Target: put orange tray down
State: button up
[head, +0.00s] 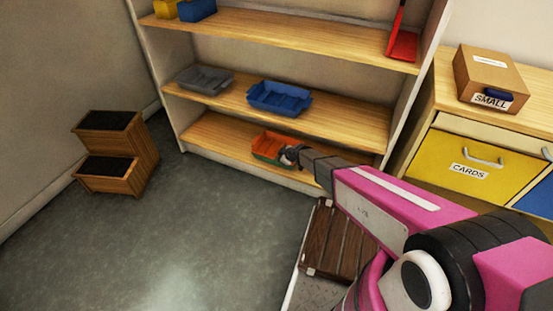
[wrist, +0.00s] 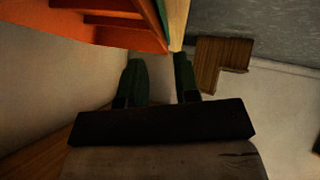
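The orange tray (head: 268,147) is on the lowest wooden shelf (head: 215,133) of the white shelf unit, near its middle. My gripper (head: 291,155) is at the tray's right front side in the head view and hides part of it. In the wrist view the tray (wrist: 88,32) fills the upper left, just beyond the fingertips. My gripper's two dark fingers (wrist: 160,62) stand apart there, with pale wall showing between them. The gripper looks open and empty. Whether a fingertip still touches the tray I cannot tell.
A blue tray (head: 279,98) and a grey tray (head: 205,80) sit on the shelf above. A wooden step stool (head: 118,150) stands at the left wall. A drawer cabinet (head: 470,160) with a cardboard box (head: 488,75) is at right. The floor (head: 190,230) in front is clear.

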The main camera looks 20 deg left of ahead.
jog(key=v, duration=0.7)
jog(key=shift+d+r, duration=0.2)
jog(key=shift+s, duration=0.15)
dwell(0.4)
